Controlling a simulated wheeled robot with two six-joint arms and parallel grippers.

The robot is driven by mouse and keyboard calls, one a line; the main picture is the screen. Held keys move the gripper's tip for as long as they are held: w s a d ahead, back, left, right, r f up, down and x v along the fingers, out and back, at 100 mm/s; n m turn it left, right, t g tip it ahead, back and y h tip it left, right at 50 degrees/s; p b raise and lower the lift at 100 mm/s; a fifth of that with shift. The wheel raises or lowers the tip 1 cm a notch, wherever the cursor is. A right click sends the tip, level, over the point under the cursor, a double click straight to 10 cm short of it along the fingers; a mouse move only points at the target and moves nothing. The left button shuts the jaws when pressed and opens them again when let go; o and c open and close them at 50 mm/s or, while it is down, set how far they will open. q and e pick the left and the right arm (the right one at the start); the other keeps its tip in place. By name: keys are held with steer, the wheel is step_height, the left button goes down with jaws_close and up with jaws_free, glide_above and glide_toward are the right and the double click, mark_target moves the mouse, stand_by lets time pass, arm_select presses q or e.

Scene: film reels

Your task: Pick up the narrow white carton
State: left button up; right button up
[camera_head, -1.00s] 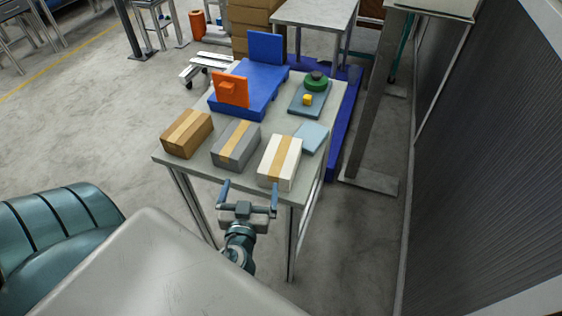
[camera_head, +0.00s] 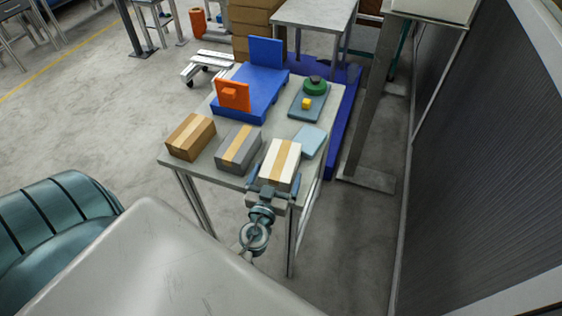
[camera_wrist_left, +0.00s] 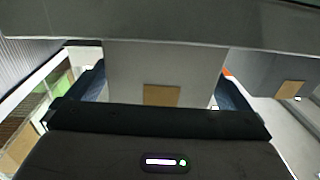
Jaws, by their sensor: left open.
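The narrow white carton (camera_head: 281,160), with a tan tape band along its top, lies at the front right of the table. My left gripper (camera_head: 275,178) is open at its near end, with one finger on each side of that end. In the left wrist view, the carton (camera_wrist_left: 165,65) fills the space between the two dark fingers, its tape band showing. I cannot tell whether the fingers touch it. My right gripper is not in view.
A grey carton (camera_head: 238,149) and a brown carton (camera_head: 190,137) lie to the left on the table (camera_head: 230,178). A light blue pad (camera_head: 313,140) is close behind on the right. Farther back are a blue platform (camera_head: 240,105), an orange block (camera_head: 233,95) and a tray (camera_head: 305,112).

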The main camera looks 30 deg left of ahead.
mark_target(279, 168)
arm_select(q)
steer(key=p+x, duration=0.1)
steer(key=x, duration=0.1)
steer(key=shift+w+a+r, duration=0.1)
steer(key=shift+w+a, duration=0.05)
steer(key=shift+w, duration=0.1)
steer(key=shift+w+a+f, duration=0.1)
steer(key=shift+w+f, duration=0.1)
steer(key=shift+w, duration=0.15)
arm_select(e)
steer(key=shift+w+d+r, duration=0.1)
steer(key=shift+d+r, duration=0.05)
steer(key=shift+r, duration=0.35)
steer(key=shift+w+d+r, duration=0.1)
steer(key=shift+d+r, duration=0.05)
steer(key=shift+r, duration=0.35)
arm_select(q)
steer(key=shift+s, duration=0.1)
steer(key=shift+c, duration=0.2)
steer(key=c, duration=1.1)
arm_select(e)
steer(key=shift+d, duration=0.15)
arm_select(q)
steer(key=shift+r, duration=0.2)
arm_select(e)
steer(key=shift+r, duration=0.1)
